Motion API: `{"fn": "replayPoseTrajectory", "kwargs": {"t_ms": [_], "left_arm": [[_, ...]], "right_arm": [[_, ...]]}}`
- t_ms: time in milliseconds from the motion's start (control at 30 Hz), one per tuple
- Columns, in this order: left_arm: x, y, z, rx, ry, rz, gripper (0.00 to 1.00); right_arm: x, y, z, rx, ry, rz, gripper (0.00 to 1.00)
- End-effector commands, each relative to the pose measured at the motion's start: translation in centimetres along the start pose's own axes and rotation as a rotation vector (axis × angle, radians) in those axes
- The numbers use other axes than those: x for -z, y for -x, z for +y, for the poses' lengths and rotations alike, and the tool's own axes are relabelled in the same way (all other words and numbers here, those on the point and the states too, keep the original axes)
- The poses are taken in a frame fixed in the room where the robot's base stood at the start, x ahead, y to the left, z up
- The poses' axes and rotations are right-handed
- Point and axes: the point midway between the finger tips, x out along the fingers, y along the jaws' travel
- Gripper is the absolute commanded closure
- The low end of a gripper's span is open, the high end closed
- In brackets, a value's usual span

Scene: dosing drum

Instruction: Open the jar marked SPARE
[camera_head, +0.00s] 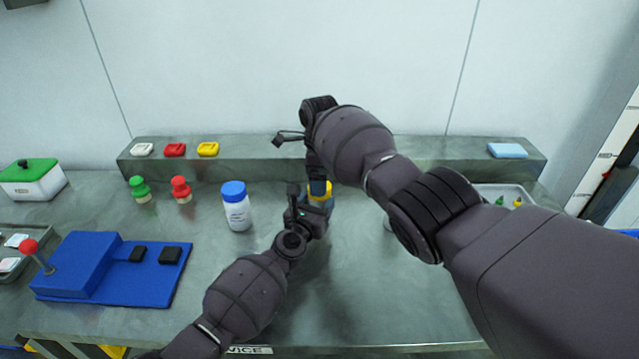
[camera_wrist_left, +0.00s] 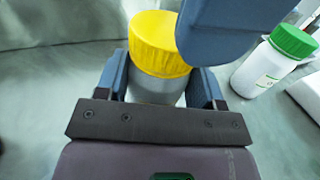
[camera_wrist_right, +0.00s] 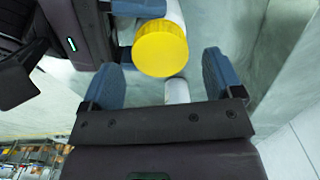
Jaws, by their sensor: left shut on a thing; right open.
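The jar with a yellow lid (camera_head: 325,197) stands on the bench, partly hidden by my arms. Its lid (camera_wrist_left: 155,40) is on the pale body (camera_wrist_left: 155,88) in the left wrist view. I cannot read its label. My left gripper (camera_head: 308,210) is shut around this jar's body, below the lid. My right gripper (camera_wrist_right: 161,62) is open above the jar. The yellow lid (camera_wrist_right: 161,48) shows between its spread fingers in the right wrist view. One right finger (camera_wrist_left: 222,28) hangs beside the lid in the left wrist view. Any contact is unclear.
A blue-lidded jar (camera_head: 236,207) stands to the left. A green-lidded jar (camera_wrist_left: 275,62) stands close by, mostly behind my right arm in the head view. Green (camera_head: 140,190) and red (camera_head: 181,190) knobbed pieces and a blue device (camera_head: 90,268) are further left.

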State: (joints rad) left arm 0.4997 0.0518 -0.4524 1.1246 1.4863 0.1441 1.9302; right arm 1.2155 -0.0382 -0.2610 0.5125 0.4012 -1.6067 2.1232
Motion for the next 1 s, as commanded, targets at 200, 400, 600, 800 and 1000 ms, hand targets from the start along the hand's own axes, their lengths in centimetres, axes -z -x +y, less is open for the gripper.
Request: {"fn": "replayPoseTrajectory", "kwargs": {"t_ms": [200, 400, 600, 800, 1000], "left_arm": [[0.0, 0.0, 0.0, 0.0, 0.0, 0.0, 1.0], [0.0, 0.0, 0.0, 0.0, 0.0, 0.0, 1.0], [0.0, 0.0, 0.0, 0.0, 0.0, 0.0, 1.0], [0.0, 0.0, 0.0, 0.0, 0.0, 0.0, 1.0], [0.0, 0.0, 0.0, 0.0, 0.0, 0.0, 1.0]], "right_arm": [[0.0, 1.7, 0.0, 0.0, -0.001, -0.001, 0.14], [0.0, 2.6, -0.1, 0.001, -0.058, 0.0, 0.18], [-0.1, 4.5, -0.1, 0.002, -0.213, -0.001, 0.18], [0.0, 5.0, 0.0, 0.0, -0.295, 0.002, 0.18], [0.0, 2.9, 0.1, -0.003, -0.3, 0.002, 0.18]]}}
